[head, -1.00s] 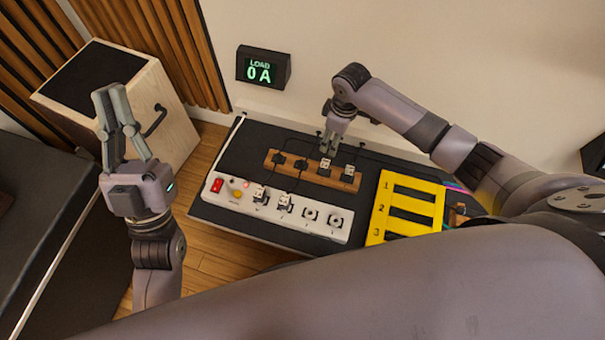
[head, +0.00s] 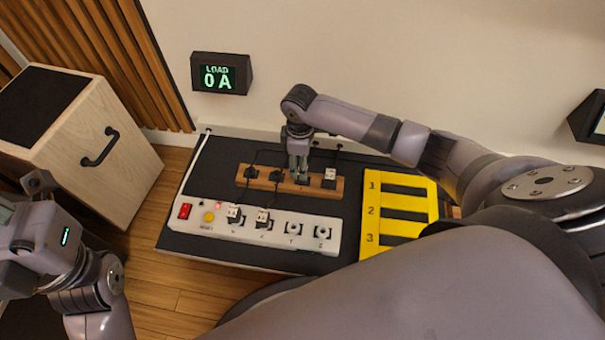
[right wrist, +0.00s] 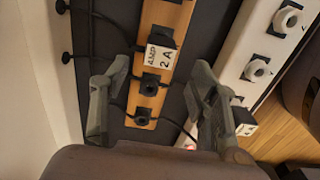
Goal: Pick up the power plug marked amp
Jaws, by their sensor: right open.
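The amp plug (right wrist: 160,57) has a dark body and a white label reading "AMP 2A" in the right wrist view. It sits on the wooden strip (right wrist: 183,15), with two darker plugs below it in the picture. My right gripper (right wrist: 160,72) is open, its fingers on either side of the strip, with nothing held. My left gripper (head: 40,238) is cut off at the left edge.
A white power strip (head: 215,229) with a red switch lies in front; two plugs stand in it and two sockets are bare. A yellow numbered rack (head: 375,210) is at right. A load display (head: 221,73) reads 0 A. Cables run behind the plugs.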

